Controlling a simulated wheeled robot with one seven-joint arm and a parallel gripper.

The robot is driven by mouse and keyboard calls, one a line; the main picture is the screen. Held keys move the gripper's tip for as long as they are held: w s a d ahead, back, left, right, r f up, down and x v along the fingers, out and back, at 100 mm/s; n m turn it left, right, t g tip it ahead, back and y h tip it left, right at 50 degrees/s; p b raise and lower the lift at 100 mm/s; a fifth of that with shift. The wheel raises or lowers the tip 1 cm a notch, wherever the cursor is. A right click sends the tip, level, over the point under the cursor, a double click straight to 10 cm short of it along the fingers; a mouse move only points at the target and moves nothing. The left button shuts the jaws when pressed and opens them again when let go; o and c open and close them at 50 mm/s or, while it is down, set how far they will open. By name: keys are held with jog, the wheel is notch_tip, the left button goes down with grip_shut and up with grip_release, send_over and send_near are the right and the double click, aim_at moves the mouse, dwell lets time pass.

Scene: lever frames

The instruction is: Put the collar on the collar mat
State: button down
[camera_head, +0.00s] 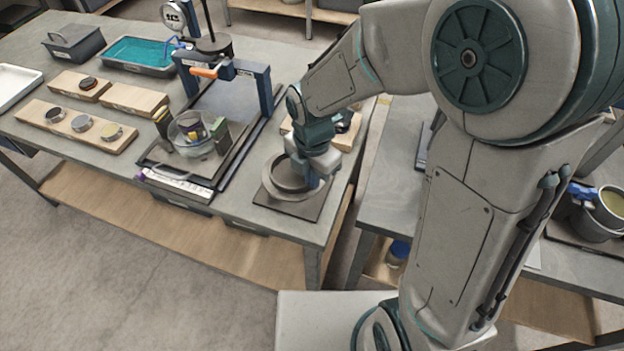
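The collar (274,188) is a wide grey ring, upright with its opening facing up. It is over the dark square collar mat (289,208) near the front right corner of the workbench. The mat's front and side edges show around it. I cannot tell whether the collar rests on the mat or hangs just above it. My gripper (314,178) points down at the collar's right wall, with its fingers at the rim. The fingers are small and partly hidden, so their gap does not show.
Left of the collar stands a blue-grey lever frame (263,88) with an orange handle, above a dark tray and a clear bowl (192,135). Wooden blocks with round discs (81,124) and a teal-filled tray (140,54) lie further left. A second bench (393,185) stands right across a gap.

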jog(key=shift+w+f, duration=0.15)
jog(key=shift+w, duration=0.05)
jog(key=shift+f, duration=2)
jog(key=shift+f, duration=0.1)
jog(key=shift+f, duration=0.15)
jog(key=c, duration=1.6)
grip_release()
jog(key=shift+c, duration=0.2)
